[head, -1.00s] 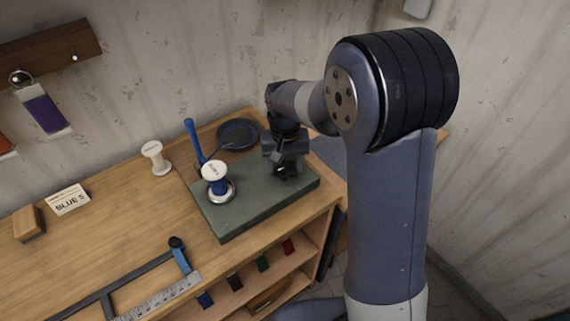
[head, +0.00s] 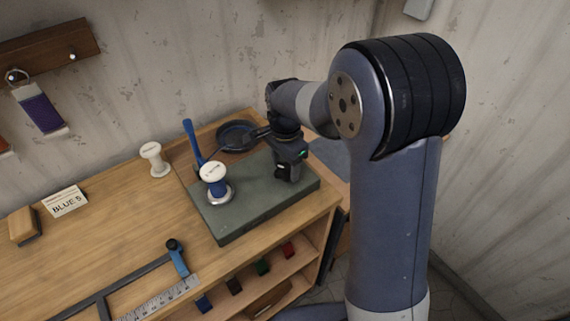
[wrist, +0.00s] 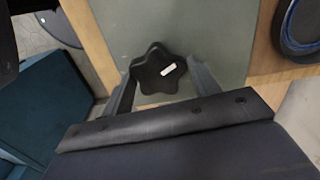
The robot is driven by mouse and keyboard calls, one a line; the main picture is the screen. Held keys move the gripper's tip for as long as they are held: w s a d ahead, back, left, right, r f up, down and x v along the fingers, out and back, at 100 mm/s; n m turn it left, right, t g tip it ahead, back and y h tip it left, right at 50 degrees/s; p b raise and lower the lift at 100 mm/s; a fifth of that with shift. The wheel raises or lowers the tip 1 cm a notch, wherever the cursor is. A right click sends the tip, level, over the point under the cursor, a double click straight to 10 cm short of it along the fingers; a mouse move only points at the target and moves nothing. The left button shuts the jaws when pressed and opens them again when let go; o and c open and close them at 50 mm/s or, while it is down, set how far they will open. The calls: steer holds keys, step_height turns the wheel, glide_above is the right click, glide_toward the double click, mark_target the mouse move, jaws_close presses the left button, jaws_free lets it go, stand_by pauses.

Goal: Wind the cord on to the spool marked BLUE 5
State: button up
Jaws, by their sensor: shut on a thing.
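A spool (head: 213,183) with white flanges and blue cord around its core stands upright on a metal base on the grey-green plate (head: 235,217). The marking on its top is too small to read. A blue post (head: 191,135) stands behind it. My gripper (head: 284,177) is at the right part of the plate. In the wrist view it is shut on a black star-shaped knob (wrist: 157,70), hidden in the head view.
A bare white spool (head: 154,160) stands left of the plate. A card reading BLUE 5 (head: 65,202) and a wooden block (head: 24,226) are farther left. A ruler (head: 160,299) and dark frame lie in front. Shelves with coloured pieces are below; the bench's left middle is clear.

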mark_target(286, 168)
steer(key=m, duration=0.4)
steer(key=shift+w+m, duration=0.1)
steer(key=shift+m, duration=2.5)
steer(key=o, duration=1)
steer(key=shift+r, duration=0.1)
step_height(286, 168, up, 11)
steer(key=shift+f+b, duration=0.15)
steer(key=shift+b, duration=0.5)
